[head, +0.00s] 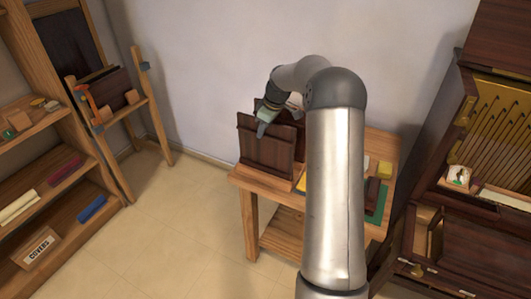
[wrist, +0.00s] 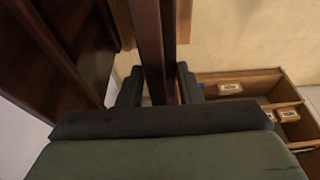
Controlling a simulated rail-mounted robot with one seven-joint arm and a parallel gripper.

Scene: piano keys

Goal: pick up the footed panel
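The footed panel (head: 264,150) is a dark brown upright board at the left end of the wooden table. My gripper (head: 266,115) is at its top edge. In the wrist view the panel's narrow dark edge (wrist: 152,35) runs between my two fingers (wrist: 161,88), with a finger close against each side and little or no gap showing. The gripper appears shut on the panel. Its feet are hard to make out, and I cannot tell whether its bottom touches the table (head: 248,181).
Another dark piece (head: 292,117) stands just behind the panel. My arm hides the table's middle. Green and yellow items (head: 384,170) lie at its right. A piano (head: 500,130) stands right; a shelf (head: 45,190) and a rack (head: 115,105) stand left. The floor between is clear.

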